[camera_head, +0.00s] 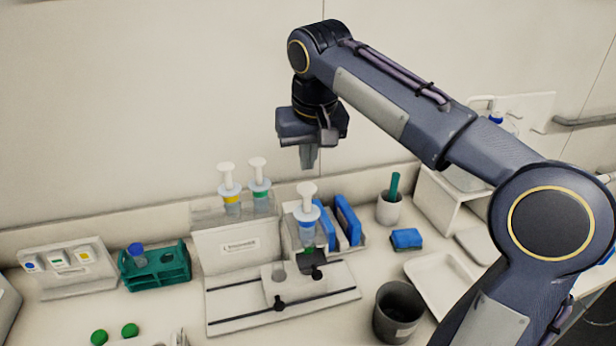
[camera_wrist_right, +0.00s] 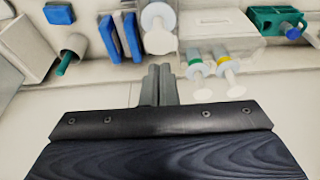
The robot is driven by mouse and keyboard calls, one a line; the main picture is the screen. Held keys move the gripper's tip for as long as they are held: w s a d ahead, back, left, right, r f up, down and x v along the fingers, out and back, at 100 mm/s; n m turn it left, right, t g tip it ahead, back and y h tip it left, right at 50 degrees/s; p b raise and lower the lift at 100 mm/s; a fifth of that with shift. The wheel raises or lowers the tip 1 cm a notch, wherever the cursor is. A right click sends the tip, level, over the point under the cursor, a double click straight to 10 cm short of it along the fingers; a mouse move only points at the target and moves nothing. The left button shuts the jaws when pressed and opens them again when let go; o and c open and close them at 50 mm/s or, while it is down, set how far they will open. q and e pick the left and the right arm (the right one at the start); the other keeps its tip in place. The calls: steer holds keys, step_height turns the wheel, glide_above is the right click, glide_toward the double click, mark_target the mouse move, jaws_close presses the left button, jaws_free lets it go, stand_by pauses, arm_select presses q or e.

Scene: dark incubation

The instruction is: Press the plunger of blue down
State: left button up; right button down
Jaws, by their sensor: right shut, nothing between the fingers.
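The blue syringe (camera_head: 307,222) stands upright in the holder on the white fixture, its white plunger (camera_head: 306,188) raised. Its plunger top (camera_wrist_right: 160,42) also shows in the right wrist view, just beyond my fingertips. My right gripper (camera_head: 307,160) points down, shut and empty, above the plunger with a gap between them. Its closed fingers show in the right wrist view (camera_wrist_right: 158,72). A yellow-marked syringe (camera_head: 230,190) and a green-marked syringe (camera_head: 259,187) stand upright in the rack to the left. I do not see my left gripper.
The white rack (camera_head: 226,247) stands behind the slotted base plate (camera_head: 225,312). Blue boxes (camera_head: 347,219) stand right of the syringe. A dark cup (camera_head: 398,312), a white tray (camera_head: 437,277) and a cup with a green stick (camera_head: 390,208) are farther right. A green tube rack (camera_head: 155,266) stands left.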

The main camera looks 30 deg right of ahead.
mark_target(307, 186)
steer(key=shift+f, duration=1.95)
